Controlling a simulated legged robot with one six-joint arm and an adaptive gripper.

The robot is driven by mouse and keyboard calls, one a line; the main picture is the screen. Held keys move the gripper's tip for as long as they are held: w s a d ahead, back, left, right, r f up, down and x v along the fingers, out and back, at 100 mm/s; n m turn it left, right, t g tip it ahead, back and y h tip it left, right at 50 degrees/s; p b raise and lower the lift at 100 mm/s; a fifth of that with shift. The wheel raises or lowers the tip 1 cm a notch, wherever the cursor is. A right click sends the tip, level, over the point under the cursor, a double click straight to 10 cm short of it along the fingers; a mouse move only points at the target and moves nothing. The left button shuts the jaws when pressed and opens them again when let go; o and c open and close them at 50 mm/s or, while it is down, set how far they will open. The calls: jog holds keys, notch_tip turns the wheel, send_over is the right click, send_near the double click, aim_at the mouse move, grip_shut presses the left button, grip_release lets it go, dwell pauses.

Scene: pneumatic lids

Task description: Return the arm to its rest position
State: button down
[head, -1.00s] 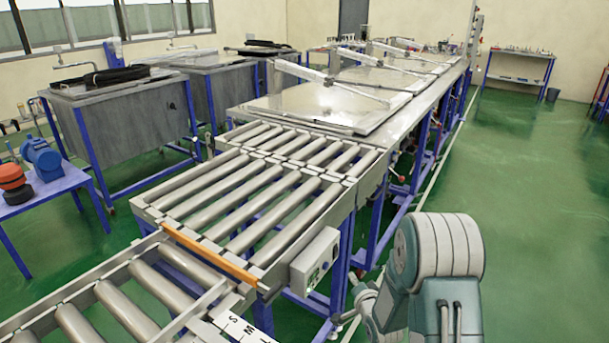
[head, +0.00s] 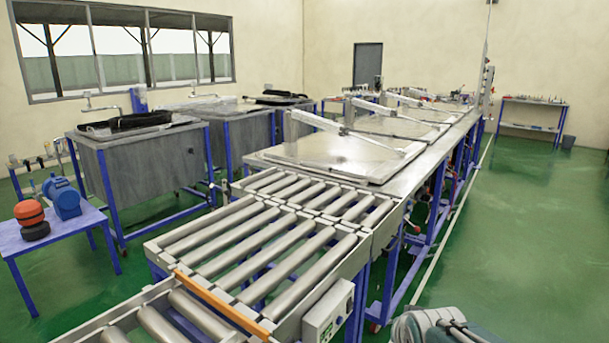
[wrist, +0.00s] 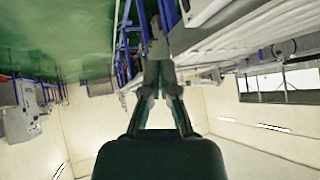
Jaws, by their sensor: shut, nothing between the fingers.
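My gripper (wrist: 157,52) shows in the middle of the wrist view, its two fingers drawn together with nothing between them. Part of my arm (head: 440,326) shows at the bottom right edge of the head view, folded low beside the conveyor; the gripper itself is out of that view. The wrist picture is upside down, with the green floor at the top and the pale walls below. No object is in contact with the fingers that I can make out.
A roller conveyor (head: 268,238) with an orange bar (head: 222,304) and a control box (head: 328,312) stands just left of my arm. Flat metal lids (head: 330,157) on arms line the bench behind. Grey tanks (head: 150,174) and a blue table (head: 50,232) stand left. Green floor (head: 530,230) at right is clear.

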jog(key=s+a+r+n+g, duration=0.1)
jog(key=s, duration=0.7)
jog(key=s+a+r+n+g, duration=0.1)
jog(key=s+r+n+g, duration=0.1)
jog(key=s, duration=0.7)
jog(key=shift+y, duration=0.3)
jog(key=shift+s, duration=0.1)
